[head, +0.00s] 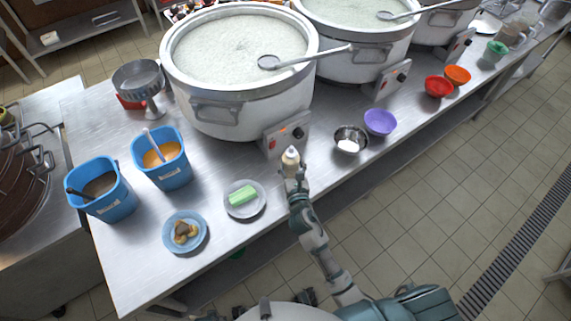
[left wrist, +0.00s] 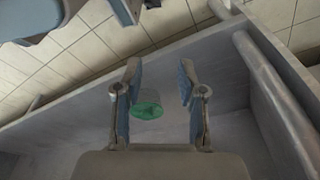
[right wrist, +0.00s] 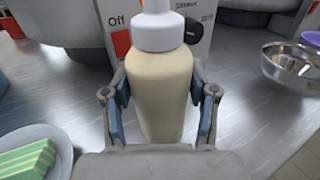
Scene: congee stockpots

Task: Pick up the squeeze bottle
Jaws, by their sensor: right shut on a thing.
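The squeeze bottle (head: 290,159) is cream-coloured with a white cap and stands upright near the front edge of the steel table, in front of the big pot's control box. My right gripper (head: 293,172) is shut on it. In the right wrist view the bottle (right wrist: 160,92) fills the space between the fingers of the right gripper (right wrist: 160,118). Whether its base touches the table is hidden. My left gripper (left wrist: 157,95) is open and empty, with a green object (left wrist: 147,105) beyond its fingers on a grey surface.
A plate with a green striped block (head: 243,196) lies left of the bottle. A metal bowl (head: 351,140) and a purple bowl (head: 380,122) stand to the right. Blue tubs (head: 168,172) and a plate with brown food (head: 184,249) are further left. A large congee pot (head: 215,115) stands behind.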

